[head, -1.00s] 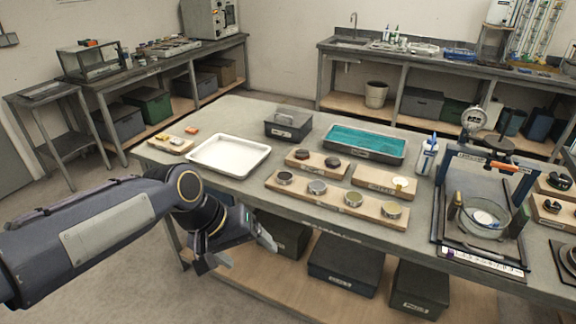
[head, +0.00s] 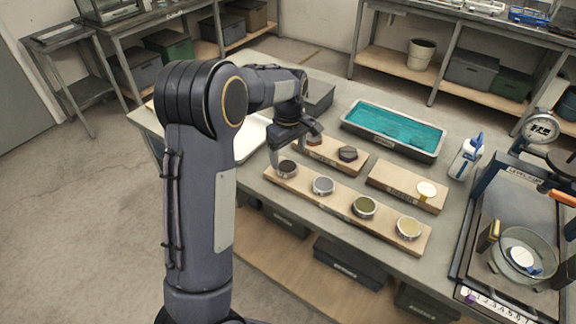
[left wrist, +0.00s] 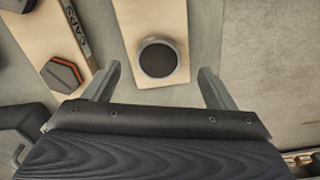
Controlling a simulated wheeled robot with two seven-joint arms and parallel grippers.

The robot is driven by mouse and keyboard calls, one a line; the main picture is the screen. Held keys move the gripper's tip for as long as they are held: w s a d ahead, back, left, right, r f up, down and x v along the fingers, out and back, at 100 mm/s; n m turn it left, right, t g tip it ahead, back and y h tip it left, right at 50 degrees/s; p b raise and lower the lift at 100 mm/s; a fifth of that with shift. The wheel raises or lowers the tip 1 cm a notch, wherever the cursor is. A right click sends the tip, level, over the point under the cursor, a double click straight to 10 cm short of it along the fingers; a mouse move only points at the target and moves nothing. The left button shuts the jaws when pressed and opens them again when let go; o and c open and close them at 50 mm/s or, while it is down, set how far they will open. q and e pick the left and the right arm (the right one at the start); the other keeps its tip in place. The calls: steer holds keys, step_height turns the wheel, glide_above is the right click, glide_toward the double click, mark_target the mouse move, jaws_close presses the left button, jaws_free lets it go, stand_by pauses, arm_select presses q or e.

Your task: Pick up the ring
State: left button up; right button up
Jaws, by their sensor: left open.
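Several short round metal rings sit in a row on the long front wooden board (head: 340,207), each with a differently coloured middle. The leftmost ring (head: 288,169) has a dark middle; it also shows in the left wrist view (left wrist: 158,60), near the board's end. The others are a grey one (head: 323,186), an olive one (head: 364,207) and a pale yellow one (head: 409,228). My left gripper (head: 296,145) is open and empty above the leftmost ring. In the left wrist view its fingers (left wrist: 158,86) stand apart on either side of that ring, not visibly touching it. My right gripper is out of view.
Behind is a CAPS board with a dark hexagonal cap (head: 347,154); it lies close to my left gripper. A teal-filled tray (head: 393,151) and a white tray (head: 250,140) are farther back. A press frame (head: 478,235) stands at right. Bare tabletop borders the front board.

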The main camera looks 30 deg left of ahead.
mark_target(288, 166)
arm_select(q)
steer(key=f, duration=0.5)
steer(key=shift+w+a+p, duration=0.15)
steer(key=shift+a+p, duration=0.05)
steer(key=shift+p, duration=0.15)
steer(key=shift+r, duration=0.1)
steer(key=c, duration=1.2)
